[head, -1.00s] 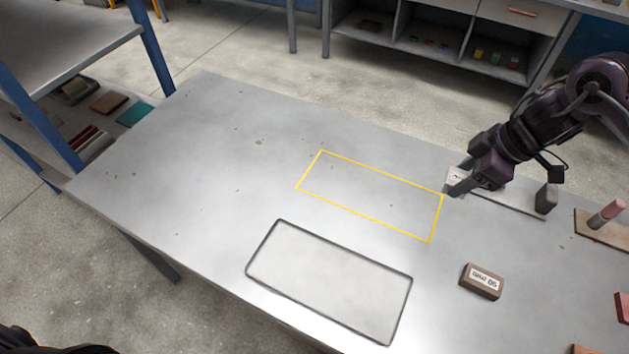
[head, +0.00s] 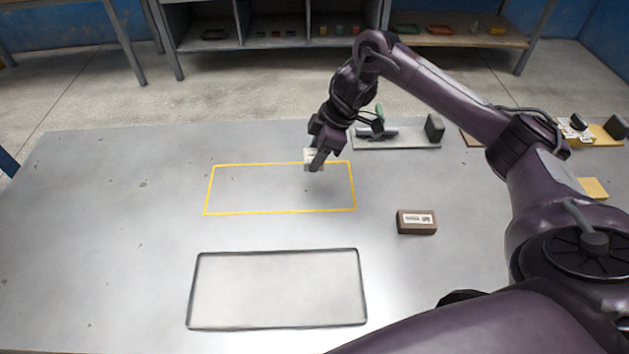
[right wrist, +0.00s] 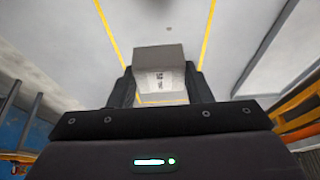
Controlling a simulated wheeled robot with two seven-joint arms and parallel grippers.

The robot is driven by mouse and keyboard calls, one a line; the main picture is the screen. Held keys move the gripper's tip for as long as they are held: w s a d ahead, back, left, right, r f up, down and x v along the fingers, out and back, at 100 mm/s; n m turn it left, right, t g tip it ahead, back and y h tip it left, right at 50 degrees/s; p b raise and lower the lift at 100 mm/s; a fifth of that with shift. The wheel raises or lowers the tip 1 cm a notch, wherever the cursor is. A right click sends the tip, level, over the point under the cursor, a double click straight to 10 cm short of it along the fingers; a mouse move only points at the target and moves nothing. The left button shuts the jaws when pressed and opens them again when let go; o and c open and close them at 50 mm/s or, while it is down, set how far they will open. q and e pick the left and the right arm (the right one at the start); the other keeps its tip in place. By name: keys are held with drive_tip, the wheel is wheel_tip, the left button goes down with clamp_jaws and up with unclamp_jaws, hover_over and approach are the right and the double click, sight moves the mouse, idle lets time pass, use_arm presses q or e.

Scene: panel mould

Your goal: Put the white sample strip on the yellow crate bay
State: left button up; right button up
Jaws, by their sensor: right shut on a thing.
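My right gripper (head: 314,161) is shut on a small white block with dark print, taken as the white sample strip (head: 308,154). In the head view it shows at the far edge of the yellow-outlined bay (head: 280,211), near its far right corner. The strip also shows between the fingers in the right wrist view (right wrist: 160,80), its printed face towards the camera. There a yellow line passes on each side of it, and bare tabletop lies beyond. The gap between strip and table cannot be told exactly. The bay looks empty. My left gripper is out of view.
A dark-rimmed pale panel (head: 278,290) lies nearer than the bay. A brown labelled block (head: 416,222) stands right of the bay. A grey plate (head: 395,141) with a dark upright block (head: 434,128) is at the back right. The table's left side is clear.

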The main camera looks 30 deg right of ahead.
drive_tip(key=b, duration=0.1)
hover_over(310, 186)
drive_tip(key=d, duration=0.2)
drive_tip(key=f, duration=0.4)
drive_tip(key=shift+s+a+f, duration=0.25)
wheel_tip(310, 186, down, 3)
drive_tip(key=shift+f+b, duration=0.15)
drive_tip(key=shift+b, duration=0.5)
drive_tip(key=shift+f, duration=0.1)
drive_tip(key=shift+f, duration=0.15)
drive_tip(key=o, duration=1)
